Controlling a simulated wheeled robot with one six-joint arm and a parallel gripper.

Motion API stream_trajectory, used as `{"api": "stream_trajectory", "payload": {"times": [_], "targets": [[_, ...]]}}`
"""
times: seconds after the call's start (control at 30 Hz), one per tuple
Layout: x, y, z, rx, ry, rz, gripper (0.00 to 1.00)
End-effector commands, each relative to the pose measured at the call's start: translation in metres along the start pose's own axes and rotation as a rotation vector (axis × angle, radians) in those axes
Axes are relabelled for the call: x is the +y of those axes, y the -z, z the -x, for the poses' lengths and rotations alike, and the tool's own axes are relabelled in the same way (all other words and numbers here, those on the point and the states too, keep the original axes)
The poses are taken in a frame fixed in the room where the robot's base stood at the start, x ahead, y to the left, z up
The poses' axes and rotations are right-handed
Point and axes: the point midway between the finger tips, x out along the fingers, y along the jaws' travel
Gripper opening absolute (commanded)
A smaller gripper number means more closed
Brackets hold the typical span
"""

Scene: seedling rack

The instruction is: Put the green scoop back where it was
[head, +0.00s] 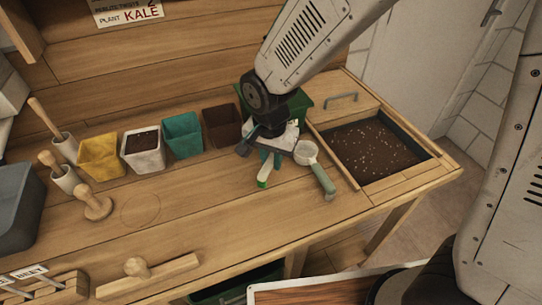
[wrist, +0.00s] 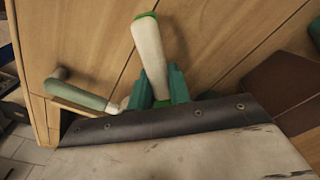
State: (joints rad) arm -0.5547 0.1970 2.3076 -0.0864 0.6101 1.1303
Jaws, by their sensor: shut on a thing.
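My gripper (head: 270,162) points down over the bench with its teal fingers shut on the green scoop (head: 263,178). The scoop's cream handle with bright green end sticks out from between the fingers. The handle also shows in the wrist view (wrist: 150,45), between the finger pads (wrist: 160,92). The rest of the scoop is hidden behind the gripper and its riveted cover. I cannot tell whether the scoop touches the bench. A second scoop (head: 324,181) with a pale bowl and sage-green handle lies just right of the gripper; its handle shows in the wrist view (wrist: 77,95).
A soil bin (head: 435,155) is at right. Yellow (head: 100,160), white (head: 145,162), teal (head: 183,140) and brown (head: 222,130) pots stand left of the gripper; a dark green box (head: 303,93) is behind it. A wooden stamp (head: 96,206) stands beside a faint ring.

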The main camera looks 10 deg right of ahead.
Motion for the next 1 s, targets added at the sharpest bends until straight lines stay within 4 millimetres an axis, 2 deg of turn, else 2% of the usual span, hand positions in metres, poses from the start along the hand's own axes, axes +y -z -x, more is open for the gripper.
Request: {"api": "stream_trajectory", "payload": {"times": [0.27, 0.3, 0.37, 0.4, 0.67, 0.77, 0.87, 1.0], "targets": [[0.000, -0.001, -0.006, 0.000, 0.001, 0.000, 0.00], [0.000, -0.001, -0.006, 0.000, 0.001, 0.001, 0.22], [0.000, -0.001, -0.006, 0.000, 0.001, 0.001, 0.39], [0.000, -0.001, -0.006, 0.000, 0.001, 0.001, 0.41], [0.000, 0.000, -0.005, 0.000, 0.001, 0.001, 0.41], [-0.001, 0.000, 0.001, 0.001, 0.002, 0.000, 0.41], [-0.001, 0.001, 0.015, 0.002, 0.005, 0.000, 0.41], [-0.001, 0.001, 0.046, 0.003, 0.006, 0.001, 0.41]]}}
